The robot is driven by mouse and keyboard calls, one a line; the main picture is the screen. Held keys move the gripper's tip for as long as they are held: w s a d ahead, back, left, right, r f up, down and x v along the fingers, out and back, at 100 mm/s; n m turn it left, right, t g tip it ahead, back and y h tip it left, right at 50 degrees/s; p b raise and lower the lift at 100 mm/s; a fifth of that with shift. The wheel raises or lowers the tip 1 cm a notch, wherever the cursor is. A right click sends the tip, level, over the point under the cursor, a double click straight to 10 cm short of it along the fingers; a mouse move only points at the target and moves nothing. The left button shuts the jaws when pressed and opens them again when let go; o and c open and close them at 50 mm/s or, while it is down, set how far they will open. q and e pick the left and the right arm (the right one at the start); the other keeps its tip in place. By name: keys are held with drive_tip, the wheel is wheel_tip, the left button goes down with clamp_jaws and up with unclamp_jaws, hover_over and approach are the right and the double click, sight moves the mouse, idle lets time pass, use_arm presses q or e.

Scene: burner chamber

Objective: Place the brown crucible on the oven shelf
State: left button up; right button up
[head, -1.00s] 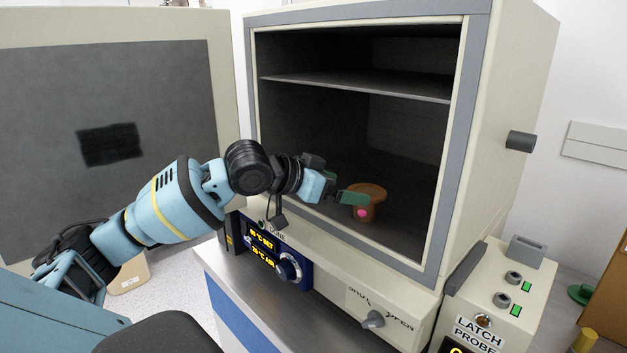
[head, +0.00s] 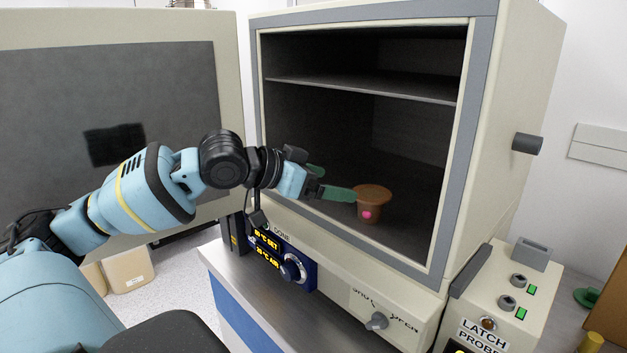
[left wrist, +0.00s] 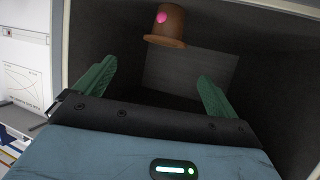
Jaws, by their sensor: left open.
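The brown crucible (head: 369,205), with a wide rim and a pink dot on its side, stands upright on the floor of the open oven (head: 300,210), near the front opening. It also shows in the left wrist view (left wrist: 168,27), beyond the fingertips. My left gripper (head: 332,182) is at the oven opening, left of the crucible, with its green fingers spread and nothing between them. In the left wrist view the gripper (left wrist: 155,85) shows a clear gap to the crucible. The oven shelf (head: 365,91) is a thin plate across the upper chamber and looks empty. My right gripper is not in view.
The oven door (head: 190,100) stands wide open at the left, behind my left arm. A control panel (head: 281,257) and a knob (head: 376,321) sit below the opening. A latch probe box (head: 505,300) stands at the right. The chamber beyond the crucible is clear.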

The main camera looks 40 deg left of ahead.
use_arm(q)
drive_tip(key=shift+s+a+r, duration=0.2)
drive_tip(key=shift+s+a, duration=0.5)
drive_tip(key=shift+s, duration=0.2)
drive_tip(key=shift+f, duration=0.1)
